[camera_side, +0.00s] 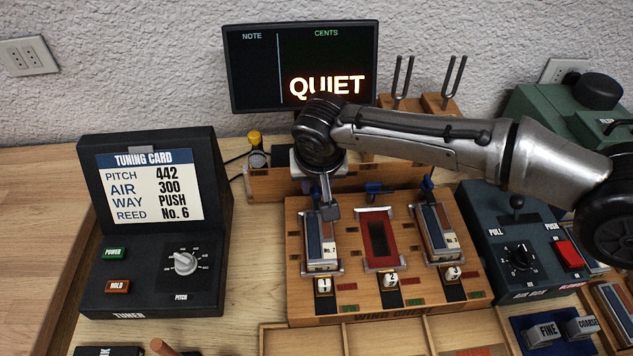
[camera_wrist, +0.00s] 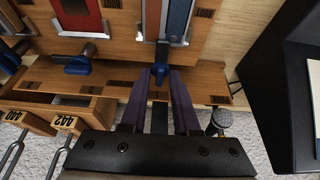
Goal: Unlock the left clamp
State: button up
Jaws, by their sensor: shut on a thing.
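The left clamp's blue lever (camera_wrist: 160,69) sits between the fingertips of my gripper (camera_wrist: 163,73) in the wrist view, at the back end of the left slot. My gripper (camera_side: 329,211) is shut on this lever, and the fingers hide part of it. In the side view a bit of the left clamp's blue (camera_side: 314,189) shows beside the fingers. The clamp's metal bar (camera_wrist: 162,48) points towards the reed block (camera_side: 319,242) in slot 1. I cannot tell whether the bar still presses on the block.
The middle clamp (camera_side: 376,188) stands close by, behind an empty red slot (camera_side: 380,239). The right clamp (camera_side: 428,184) is behind slot 3's block (camera_side: 438,230). Tuning forks (camera_side: 403,78) stand at the back. The tuner (camera_side: 150,230) is left. The display (camera_side: 300,65) reads QUIET.

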jog(key=shift+n, duration=0.3)
grip_shut()
jog(key=n, duration=0.1)
jog(key=n+y, duration=0.1)
jog(key=n, duration=0.1)
jog(key=shift+d+r+n+y, duration=0.1)
jog(key=shift+d+n+y, duration=0.15)
jog(key=shift+n+y, duration=0.05)
jog(key=n, duration=0.2)
jog(key=n+g+y, duration=0.1)
jog(key=n, duration=0.1)
jog(key=shift+w+d+y, duration=0.15)
jog(key=shift+y, duration=0.15)
jog(key=n, duration=0.2)
jog(key=n+g+y, duration=0.1)
jog(key=n, duration=0.2)
jog(key=shift+w+g, duration=0.2)
jog(key=shift+g, duration=0.1)
jog(key=shift+w+n+g, duration=0.1)
jog(key=shift+n+g, duration=0.8)
jog(key=shift+n, duration=1.4)
jog(key=o, duration=0.9)
grip_release()
